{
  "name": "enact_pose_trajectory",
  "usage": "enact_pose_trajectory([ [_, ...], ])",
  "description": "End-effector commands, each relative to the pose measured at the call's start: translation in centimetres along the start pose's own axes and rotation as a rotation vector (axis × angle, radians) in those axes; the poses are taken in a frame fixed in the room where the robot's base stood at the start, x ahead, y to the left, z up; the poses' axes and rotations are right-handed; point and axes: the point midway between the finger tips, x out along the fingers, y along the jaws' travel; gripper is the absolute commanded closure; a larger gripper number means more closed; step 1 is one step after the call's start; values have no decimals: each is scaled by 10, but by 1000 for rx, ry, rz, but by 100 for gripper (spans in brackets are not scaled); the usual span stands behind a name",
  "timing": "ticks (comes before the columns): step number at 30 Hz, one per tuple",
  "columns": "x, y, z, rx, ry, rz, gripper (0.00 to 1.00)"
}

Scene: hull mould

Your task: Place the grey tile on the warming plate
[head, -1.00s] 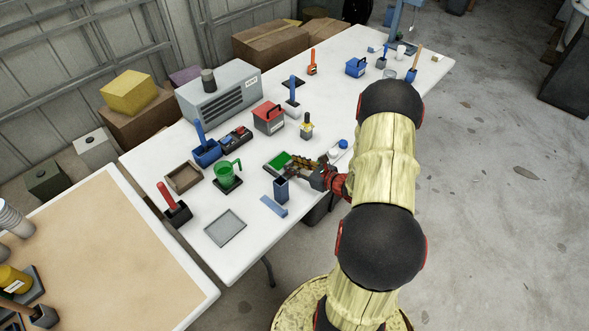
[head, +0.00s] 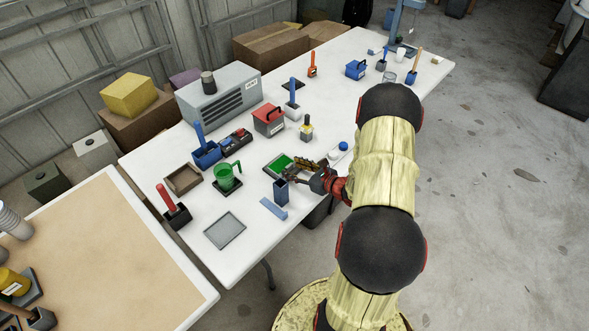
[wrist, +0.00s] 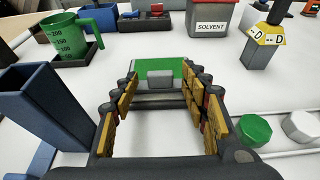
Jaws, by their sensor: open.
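A small grey block (wrist: 160,78), which may be the grey tile, shows at the near edge of a green pad (wrist: 145,68) in the wrist view. The green pad (head: 278,164) also shows in the head view, partly behind my gripper. My gripper (wrist: 160,88) is open and empty, with its fingers either side of the grey block and apart from it; in the head view my gripper (head: 297,169) is low over the table beside the pad. A flat grey rimmed plate (head: 225,230) lies near the table's front left; I cannot tell whether it is the warming plate.
A tall blue open box (wrist: 38,108) stands close left of my gripper. A green measuring jug (head: 227,177) is further left. White and green caps (wrist: 255,130) lie close right. White tabletop is bare around the grey plate.

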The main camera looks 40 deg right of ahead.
Motion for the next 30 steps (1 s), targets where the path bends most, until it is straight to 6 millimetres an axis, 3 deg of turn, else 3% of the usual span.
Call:
enact_pose_trajectory([
  [4,-2,0,5,0,0,0,55],
  [7,-14,-1,4,2,1,-3,55],
  [21,-103,-2,4,2,-1,-4,55],
  [30,-121,0,3,0,0,0,55],
])
